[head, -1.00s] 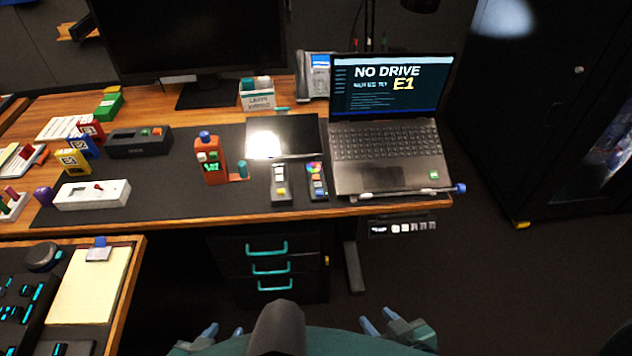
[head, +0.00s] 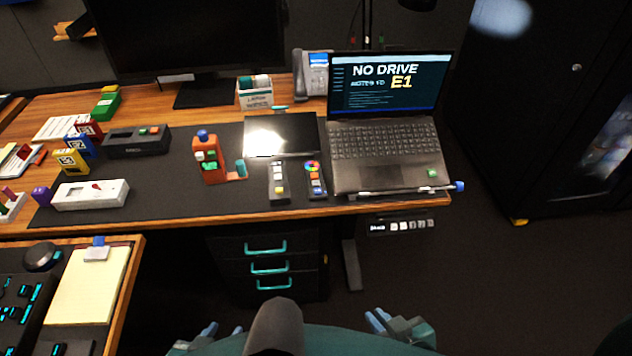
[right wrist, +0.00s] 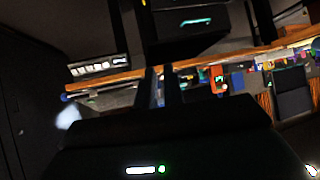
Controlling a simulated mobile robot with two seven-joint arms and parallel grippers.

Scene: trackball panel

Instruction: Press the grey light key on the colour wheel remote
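The colour wheel remote (head: 323,193) is a small dark remote on the desk mat, left of the laptop. Its round multicoloured wheel (head: 312,166) is at the far end, with small keys in orange, blue and pale tones below. The grey light key is too small to single out. My left gripper (head: 225,331) and right gripper (head: 380,318) are low at the near edge of the head view, in front of the desk and well away from the remote. Both look empty. The left fingers stand apart; the right wrist view shows a narrow gap between the right fingers (right wrist: 160,88).
A second remote (head: 279,190) with pale keys and a yellow one lies just left. An orange device (head: 208,158) stands further left. The laptop (head: 388,178) is close on the right, with a blue-tipped rod along its front. The desk's front edge and drawers (head: 268,268) face me.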

